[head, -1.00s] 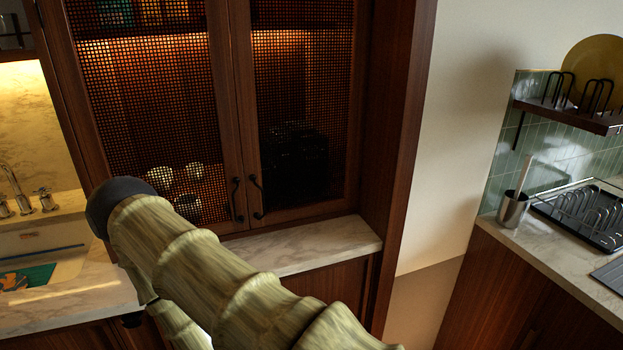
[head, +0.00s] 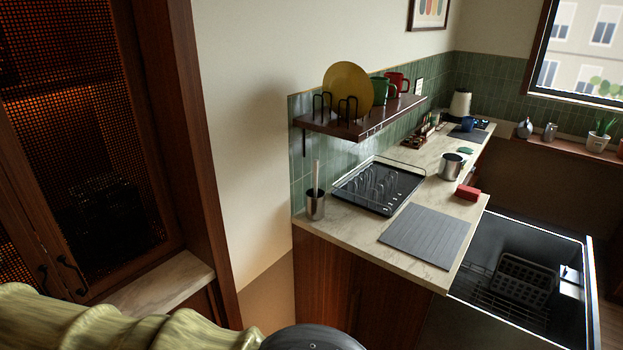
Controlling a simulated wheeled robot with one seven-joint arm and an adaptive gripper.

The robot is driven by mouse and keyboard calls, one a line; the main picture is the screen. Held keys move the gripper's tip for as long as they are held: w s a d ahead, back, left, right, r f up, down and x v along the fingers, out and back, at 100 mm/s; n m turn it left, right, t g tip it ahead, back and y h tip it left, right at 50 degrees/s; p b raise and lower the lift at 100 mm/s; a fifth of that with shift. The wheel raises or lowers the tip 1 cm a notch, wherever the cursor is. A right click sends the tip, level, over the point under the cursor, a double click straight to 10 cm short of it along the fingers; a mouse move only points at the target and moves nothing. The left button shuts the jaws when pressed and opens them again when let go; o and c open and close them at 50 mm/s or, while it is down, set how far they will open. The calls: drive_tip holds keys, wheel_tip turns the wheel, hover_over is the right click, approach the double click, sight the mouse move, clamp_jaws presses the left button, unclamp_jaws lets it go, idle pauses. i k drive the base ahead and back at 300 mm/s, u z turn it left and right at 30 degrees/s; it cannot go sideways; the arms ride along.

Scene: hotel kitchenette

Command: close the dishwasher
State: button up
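The dishwasher (head: 483,330) stands at the lower right, beyond the end of the counter. Its door is down and open, and a wire rack with a grey cutlery basket (head: 524,280) shows inside the lit-edged opening. Part of it is cut off by the counter and the bottom of the picture. My arm, in a green ribbed cover, crosses the lower left. My gripper is not in view, so its state does not show.
The counter (head: 345,222) holds a dish rack (head: 380,185), a grey mat (head: 420,235), a metal pot (head: 450,166) and a red sponge (head: 467,192). A wall shelf (head: 350,128) with a yellow plate (head: 348,88) juts out above. A mesh-door cabinet (head: 90,130) stands close on the left.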

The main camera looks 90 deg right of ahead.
sight(472, 317)
drive_tip(key=k, duration=1.9)
drive_tip(key=z, duration=3.6)
